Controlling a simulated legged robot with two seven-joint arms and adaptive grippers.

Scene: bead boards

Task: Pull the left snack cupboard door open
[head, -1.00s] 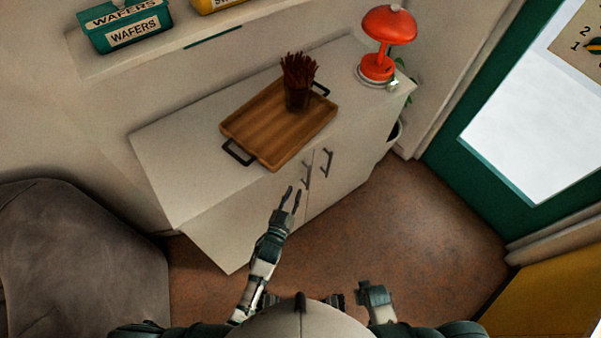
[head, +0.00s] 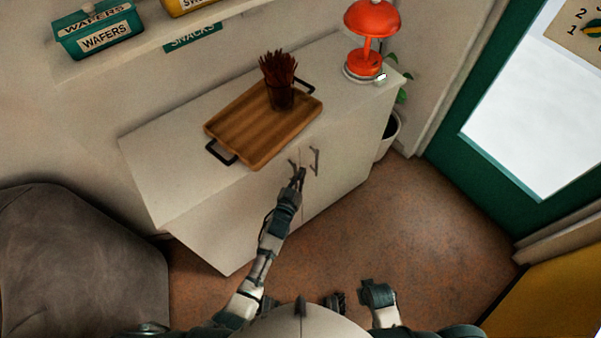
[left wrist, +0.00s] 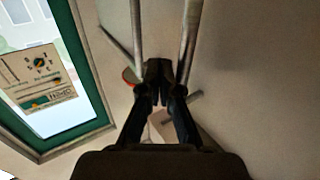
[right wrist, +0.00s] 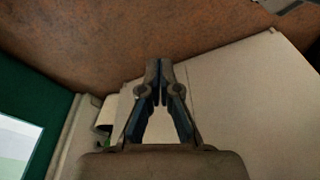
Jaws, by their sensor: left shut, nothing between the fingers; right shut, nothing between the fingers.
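The white cupboard's left door (head: 235,225) looks closed, flush with the right door (head: 335,185). Its dark bar handle (head: 292,165) stands near the seam, partly hidden by my left gripper (head: 298,178). That gripper is shut and empty at the handle; whether it touches it is hard to tell. In the left wrist view the left gripper's fingertips (left wrist: 158,78) are together beside a metal bar (left wrist: 189,35), with another bar on the left. My right gripper (head: 366,288) is low near my body, apart from the cupboard. Its shut fingers (right wrist: 158,75) show in the right wrist view.
A wooden tray (head: 230,141) with a cup of sticks (head: 280,95) and a red lamp (head: 371,35) stand on the cupboard top. The right door's handle (head: 314,161) is close by. A grey armchair (head: 80,260) is left; brown floor (head: 420,230) is clear.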

